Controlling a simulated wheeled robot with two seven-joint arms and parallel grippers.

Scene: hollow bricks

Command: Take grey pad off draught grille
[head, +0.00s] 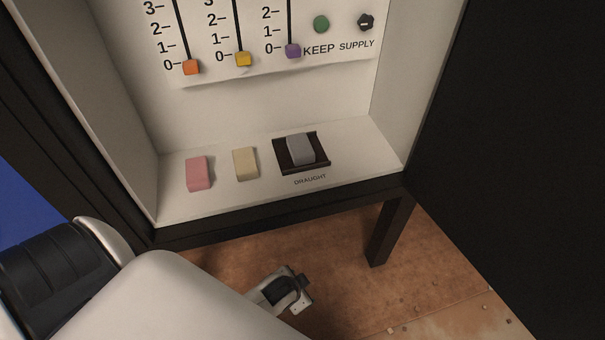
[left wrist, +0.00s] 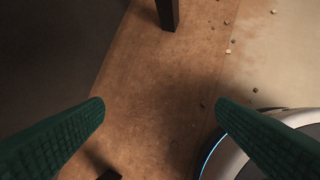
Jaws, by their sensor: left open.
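The grey pad (head: 300,149) lies on the dark draught grille (head: 283,154), on the white shelf of the cabinet in the head view. The word DRAUGHT is printed in front of the grille. My left gripper (head: 296,290) is low in the head view, below and in front of the shelf edge, well apart from the pad. In the left wrist view its two green fingers (left wrist: 160,102) are spread wide with only floor between them. The pad and grille do not show in that view. My right gripper is not in view.
A pink block (head: 198,174) and a cream block (head: 245,164) stand left of the grille. Sliders with orange, yellow and purple knobs (head: 293,51) are on the panel above. A dark shelf edge and leg (head: 387,235) are below. Small rubble lies on the brown floor (head: 430,270).

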